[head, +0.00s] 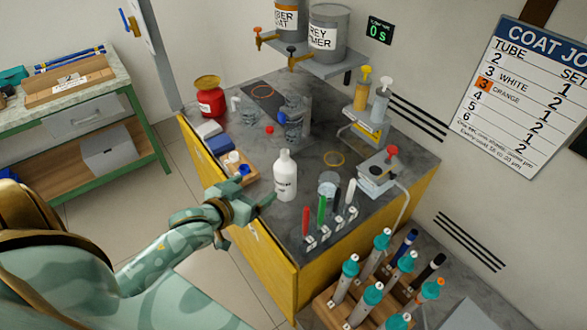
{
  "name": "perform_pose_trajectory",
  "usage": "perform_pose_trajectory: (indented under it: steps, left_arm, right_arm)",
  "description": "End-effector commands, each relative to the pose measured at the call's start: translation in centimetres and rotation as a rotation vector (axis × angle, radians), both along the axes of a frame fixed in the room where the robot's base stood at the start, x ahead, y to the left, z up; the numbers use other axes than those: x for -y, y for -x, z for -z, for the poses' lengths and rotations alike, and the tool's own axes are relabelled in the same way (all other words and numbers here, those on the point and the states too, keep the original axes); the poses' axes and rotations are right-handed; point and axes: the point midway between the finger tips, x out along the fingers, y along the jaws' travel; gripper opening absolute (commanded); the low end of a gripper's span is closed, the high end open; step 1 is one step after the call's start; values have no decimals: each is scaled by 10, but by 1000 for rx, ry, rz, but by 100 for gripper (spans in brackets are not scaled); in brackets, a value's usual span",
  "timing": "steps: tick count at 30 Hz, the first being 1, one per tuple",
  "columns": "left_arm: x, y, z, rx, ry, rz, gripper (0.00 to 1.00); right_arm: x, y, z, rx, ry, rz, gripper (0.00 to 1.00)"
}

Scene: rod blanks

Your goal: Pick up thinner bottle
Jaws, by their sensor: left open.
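My left gripper (257,193) reaches in from the lower left. Its fingers are open and point toward the bottle, just left of its lower body. I cannot tell whether a fingertip touches the bottle. My right gripper is not in view.
A small tray (252,177) with white and blue items sits behind my left gripper. A clear beaker (328,184) and upright coloured handles (321,215) stand to the bottle's right. A red can (210,97) stands at the back left. A wooden rack (345,308) of teal-capped tubes is at front right.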

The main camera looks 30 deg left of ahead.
Motion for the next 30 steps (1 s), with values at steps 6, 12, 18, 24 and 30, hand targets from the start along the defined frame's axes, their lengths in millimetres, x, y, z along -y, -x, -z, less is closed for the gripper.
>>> perform_pose_trajectory:
  steps: [6,12,18,24,30]
  left_arm:
    - [0,-44,21,1,6,-3,84]
    - [0,-84,39,0,6,-3,84]
    - [0,-100,45,-1,6,-2,84]
    - [3,-125,65,0,6,-2,84]
    - [3,-143,70,0,5,-1,84]
  right_arm:
    - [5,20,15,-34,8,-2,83]
    - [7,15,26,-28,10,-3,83]
    - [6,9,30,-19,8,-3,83]
    - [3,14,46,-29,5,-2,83]
    - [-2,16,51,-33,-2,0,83]
